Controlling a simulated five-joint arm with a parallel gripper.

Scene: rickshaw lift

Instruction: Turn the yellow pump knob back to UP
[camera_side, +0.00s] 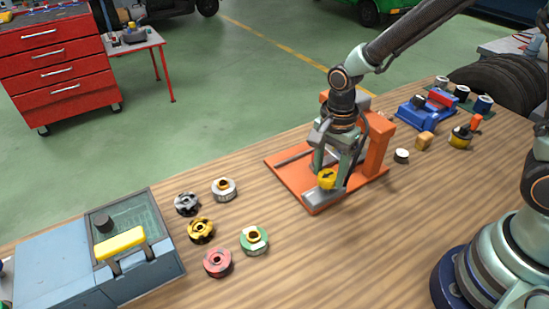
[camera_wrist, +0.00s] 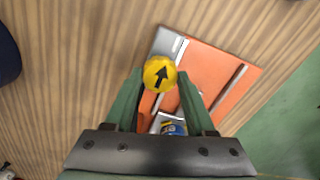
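The yellow pump knob (camera_side: 326,179) sits on a grey block at the front of the orange lift base (camera_side: 290,174). In the wrist view the yellow knob (camera_wrist: 160,73) bears a black arrow pointing up and slightly right. My gripper (camera_wrist: 160,80) is over the knob, with one green finger on each side. A narrow gap seems to show between each fingertip and the knob, so the fingers look open; contact is not clear. In the side view my gripper (camera_side: 332,172) points down at the knob and partly hides the lift. A small pale label (camera_wrist: 180,45) is too small to read.
The orange lift post (camera_side: 376,145) stands close behind my gripper. Several ring-shaped parts (camera_side: 254,239) lie left of the base, beside a grey-blue box with a yellow handle (camera_side: 121,243). A blue tray (camera_side: 425,113) and small parts stand at right. The front wooden table is clear.

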